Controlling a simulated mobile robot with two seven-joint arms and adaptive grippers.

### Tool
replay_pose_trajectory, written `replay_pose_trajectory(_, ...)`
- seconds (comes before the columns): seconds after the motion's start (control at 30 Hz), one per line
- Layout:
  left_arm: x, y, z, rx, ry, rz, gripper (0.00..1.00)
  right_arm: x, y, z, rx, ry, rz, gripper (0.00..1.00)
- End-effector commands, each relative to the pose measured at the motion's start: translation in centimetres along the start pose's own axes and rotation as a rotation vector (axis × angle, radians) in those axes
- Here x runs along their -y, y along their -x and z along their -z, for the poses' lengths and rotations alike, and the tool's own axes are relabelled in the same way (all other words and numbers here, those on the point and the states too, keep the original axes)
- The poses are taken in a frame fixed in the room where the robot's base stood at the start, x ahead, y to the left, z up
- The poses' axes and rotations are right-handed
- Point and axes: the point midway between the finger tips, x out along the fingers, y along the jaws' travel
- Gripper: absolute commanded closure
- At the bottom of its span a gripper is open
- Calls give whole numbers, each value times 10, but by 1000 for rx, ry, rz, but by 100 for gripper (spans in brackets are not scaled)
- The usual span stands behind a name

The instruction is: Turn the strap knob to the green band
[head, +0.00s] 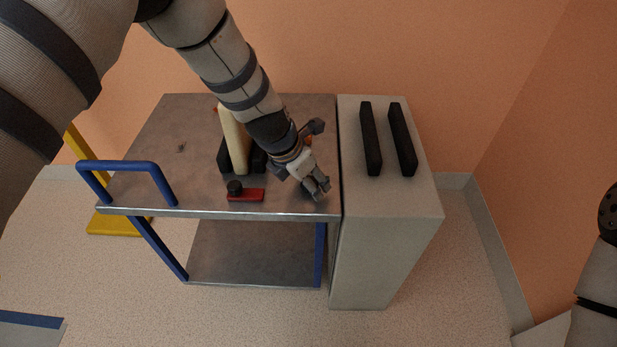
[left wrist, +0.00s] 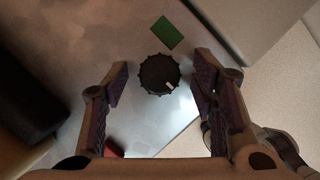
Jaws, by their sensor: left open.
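The strap knob (left wrist: 159,74) is a round, dark, ridged dial with a short white mark, seen in the left wrist view. The mark points to the lower right in that view. The green band (left wrist: 165,33) is a flat green patch on the metal top, just above the knob and apart from it. My left gripper (left wrist: 162,84) is open, with one finger on each side of the knob and visible gaps to it. In the head view my left gripper (head: 319,190) is over the front right of the cart top and hides the knob. My right gripper is out of view.
The metal cart (head: 140,190) has a blue handle (head: 127,164). A cream piece (head: 235,135) stands between black blocks left of my wrist. A red plate (head: 247,195) with a black knob lies near the front edge. A grey cabinet (head: 385,230) with two black bars adjoins the right.

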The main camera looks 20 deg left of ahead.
Motion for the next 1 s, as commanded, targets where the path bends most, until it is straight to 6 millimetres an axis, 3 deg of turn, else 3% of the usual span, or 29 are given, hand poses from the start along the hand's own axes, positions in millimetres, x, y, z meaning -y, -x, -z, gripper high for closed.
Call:
replay_pose_trajectory(0.1,0,1,-1,1,-1,-1,48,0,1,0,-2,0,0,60)
replay_pose_trajectory(0.3,0,1,0,1,-1,-1,93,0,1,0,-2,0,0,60)
replay_pose_trajectory(0.33,0,1,0,1,-1,-1,96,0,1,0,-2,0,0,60)
replay_pose_trajectory(0.67,0,1,0,-1,-35,15,96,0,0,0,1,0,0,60)
replay_pose_trajectory(1.0,-2,-1,0,-1,-254,107,96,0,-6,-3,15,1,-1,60)
